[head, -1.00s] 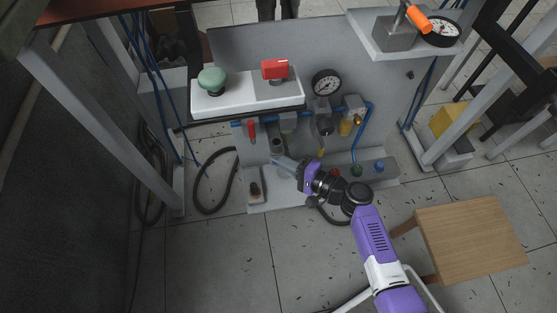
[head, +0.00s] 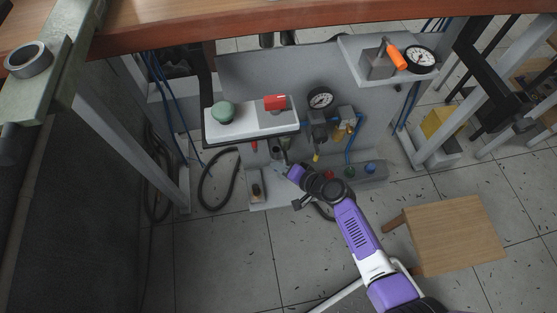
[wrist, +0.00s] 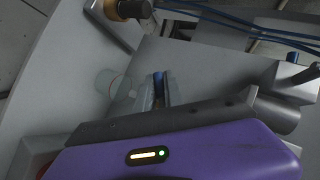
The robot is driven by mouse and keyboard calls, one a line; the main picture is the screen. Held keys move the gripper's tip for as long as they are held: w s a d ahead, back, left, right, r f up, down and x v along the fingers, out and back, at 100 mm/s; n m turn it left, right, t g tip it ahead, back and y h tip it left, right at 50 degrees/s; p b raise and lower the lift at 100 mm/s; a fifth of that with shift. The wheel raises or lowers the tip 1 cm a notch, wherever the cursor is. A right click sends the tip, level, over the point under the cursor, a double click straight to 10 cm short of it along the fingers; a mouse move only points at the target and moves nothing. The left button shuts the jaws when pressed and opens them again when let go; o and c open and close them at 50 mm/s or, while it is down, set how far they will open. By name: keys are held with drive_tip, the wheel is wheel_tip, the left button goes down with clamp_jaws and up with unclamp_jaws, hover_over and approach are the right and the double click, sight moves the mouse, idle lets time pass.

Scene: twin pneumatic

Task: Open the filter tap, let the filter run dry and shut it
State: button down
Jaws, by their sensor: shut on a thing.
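My gripper (head: 281,166) reaches in under the white shelf, beside a grey cup-like cylinder (head: 276,157). In the wrist view my gripper (wrist: 158,92) has its two fingers close together with a small blue piece (wrist: 158,77) between them, which looks like the filter tap. A clear bowl with a red line (wrist: 111,85), likely the filter bowl, is just left of the fingers. The tap is too small and hidden to tell its position in the head view, and no water can be made out.
A gauge (head: 320,98) is on the panel. A bench top (head: 330,24) crosses the upper edge. A wooden stool (head: 455,235) stands to the right.

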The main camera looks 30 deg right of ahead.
drive_tip(key=h+p, duration=0.1)
drive_tip(key=p, duration=0.2)
drive_tip(key=shift+d+n+g, duration=0.15)
drive_tip(key=shift+n+g, duration=0.15)
drive_tip(key=shift+n, duration=0.1)
drive_tip(key=shift+s+d+f+g+h+p, duration=0.1)
drive_tip(key=shift+f+g+h+p, duration=0.2)
drive_tip(key=shift+p, duration=0.35)
drive_tip(key=c, duration=1.5)
unclamp_jaws()
drive_tip(key=shift+o, duration=0.2)
drive_tip(key=p+v, duration=0.2)
drive_tip(key=v, duration=0.5)
drive_tip(key=shift+s+r+p, duration=0.25)
drive_tip(key=shift+s+p, duration=0.1)
drive_tip(key=shift+p, duration=0.05)
